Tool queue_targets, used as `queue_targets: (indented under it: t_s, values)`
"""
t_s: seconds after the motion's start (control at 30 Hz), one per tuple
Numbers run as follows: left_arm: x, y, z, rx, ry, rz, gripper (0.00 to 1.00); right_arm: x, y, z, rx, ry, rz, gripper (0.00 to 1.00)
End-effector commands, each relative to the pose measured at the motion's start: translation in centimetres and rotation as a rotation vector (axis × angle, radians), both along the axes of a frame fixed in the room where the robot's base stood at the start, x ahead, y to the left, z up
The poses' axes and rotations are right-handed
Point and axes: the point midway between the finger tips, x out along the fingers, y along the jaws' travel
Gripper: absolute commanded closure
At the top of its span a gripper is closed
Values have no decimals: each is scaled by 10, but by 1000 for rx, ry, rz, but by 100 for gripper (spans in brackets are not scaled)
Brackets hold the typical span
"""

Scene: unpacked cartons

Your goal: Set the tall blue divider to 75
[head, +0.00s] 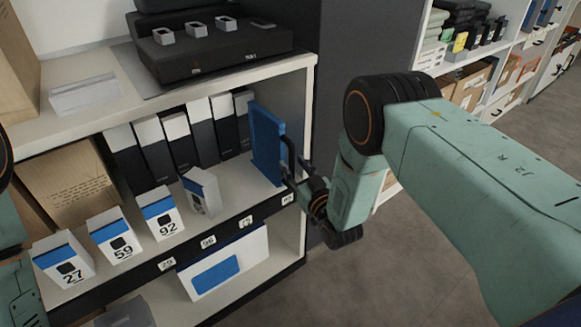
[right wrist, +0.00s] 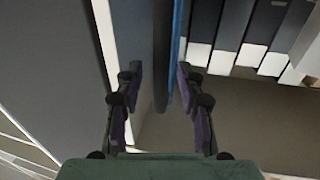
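The tall blue divider (head: 267,145) stands upright on the middle shelf, near its right end, behind the rightmost label (head: 288,198). The label row on the shelf edge also has labels (head: 246,222), (head: 208,242) and (head: 167,264); their numbers are too small to read surely. My right gripper (head: 288,168) is at the divider's front edge. In the right wrist view the divider (right wrist: 178,50) runs between the fingers of my right gripper (right wrist: 160,90), which are apart, with a gap on the left side. My left gripper is out of view; only parts of my left arm show.
Boxes marked 27 (head: 64,260), 59 (head: 116,236) and 92 (head: 161,214) and a turned box (head: 202,191) stand left of the divider. Dark binders (head: 182,141) stand behind. The shelf's right side wall (head: 306,110) is close to the divider. A white-blue box (head: 225,268) sits below.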

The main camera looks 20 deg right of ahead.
Motion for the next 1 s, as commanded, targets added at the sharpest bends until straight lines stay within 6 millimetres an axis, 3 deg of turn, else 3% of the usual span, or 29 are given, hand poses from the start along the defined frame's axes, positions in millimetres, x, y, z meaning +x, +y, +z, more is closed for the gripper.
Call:
queue_targets:
  t_s: [0.2,0.47,0.9,1.0]
  values:
    - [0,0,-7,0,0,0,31,18,4,0,0,-1,1,62]
    - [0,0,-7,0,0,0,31,21,6,0,0,1,2,62]
    - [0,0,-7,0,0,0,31,21,5,0,0,2,2,98]
    - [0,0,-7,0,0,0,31,21,5,0,0,2,2,100]
